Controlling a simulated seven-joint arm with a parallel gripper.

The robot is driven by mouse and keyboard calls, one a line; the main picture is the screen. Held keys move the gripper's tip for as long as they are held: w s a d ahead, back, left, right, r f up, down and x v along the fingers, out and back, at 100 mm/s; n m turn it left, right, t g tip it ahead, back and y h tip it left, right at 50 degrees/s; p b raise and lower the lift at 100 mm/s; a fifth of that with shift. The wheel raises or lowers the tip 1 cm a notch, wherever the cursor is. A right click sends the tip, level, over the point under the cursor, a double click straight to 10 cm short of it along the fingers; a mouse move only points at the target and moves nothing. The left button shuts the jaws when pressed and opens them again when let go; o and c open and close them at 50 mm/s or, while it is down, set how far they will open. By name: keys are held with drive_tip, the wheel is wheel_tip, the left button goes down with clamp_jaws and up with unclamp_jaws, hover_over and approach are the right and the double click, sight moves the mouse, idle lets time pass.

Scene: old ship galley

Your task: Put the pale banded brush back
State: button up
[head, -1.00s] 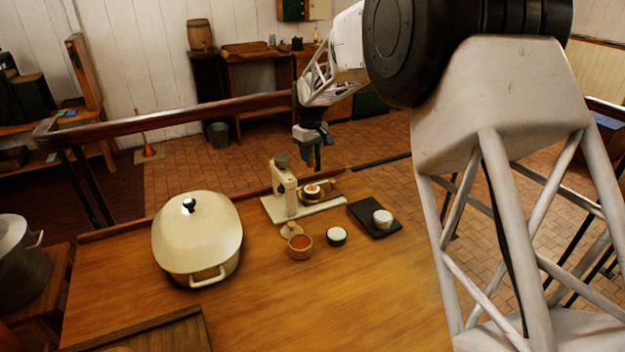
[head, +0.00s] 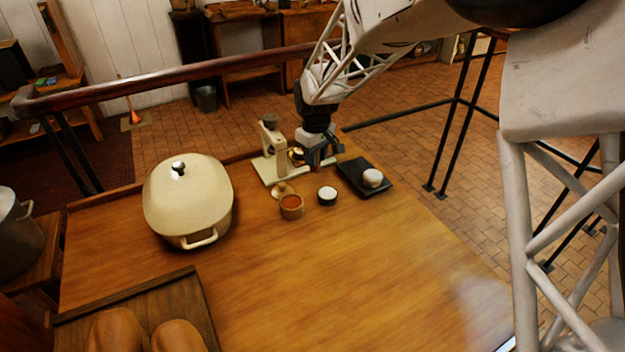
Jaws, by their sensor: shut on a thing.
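My gripper (head: 320,152) points down just right of the cream stand (head: 270,148), low over its base. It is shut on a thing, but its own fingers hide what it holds. I cannot pick out the pale banded brush for sure. A small round brown and pale thing (head: 297,156) shows partly behind the gripper at the stand. A small pale knobbed piece (head: 281,187) sits beside the wooden bowl (head: 291,208) with reddish-brown contents. A dark pot with a white top (head: 327,195) stands right of the bowl. A pale round pot (head: 372,178) stands on the black tray (head: 350,170).
A large cream lidded pot (head: 188,200) stands on the left of the wooden table (head: 330,270). A dark wooden board (head: 195,300) lies at the front left. The table's middle and right front are clear. A rail (head: 200,75) runs behind the table.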

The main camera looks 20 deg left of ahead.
drive_tip(key=s+d+f, duration=0.1)
drive_tip(key=s+d, duration=0.1)
drive_tip(key=s, duration=0.1)
drive_tip(key=s+d+f, duration=0.1)
drive_tip(key=s, duration=0.2)
drive_tip(key=s+d+f, duration=0.1)
drive_tip(key=s+d, duration=0.1)
drive_tip(key=s, duration=0.1)
drive_tip(key=shift+d+f, duration=0.15)
drive_tip(key=shift+d, duration=0.2)
drive_tip(key=shift+w, duration=0.15)
drive_tip(key=w+a, duration=0.2)
drive_tip(key=w, duration=0.2)
drive_tip(key=w+a+f, duration=0.1)
drive_tip(key=w+a, duration=0.2)
drive_tip(key=w, duration=0.2)
drive_tip(key=w+a, duration=0.3)
drive_tip(key=w, duration=0.1)
drive_tip(key=shift+w+f, duration=0.25)
drive_tip(key=shift+w, duration=0.1)
drive_tip(key=shift+f, duration=1.75)
drive_tip(key=shift+f, duration=0.1)
drive_tip(key=o, duration=1)
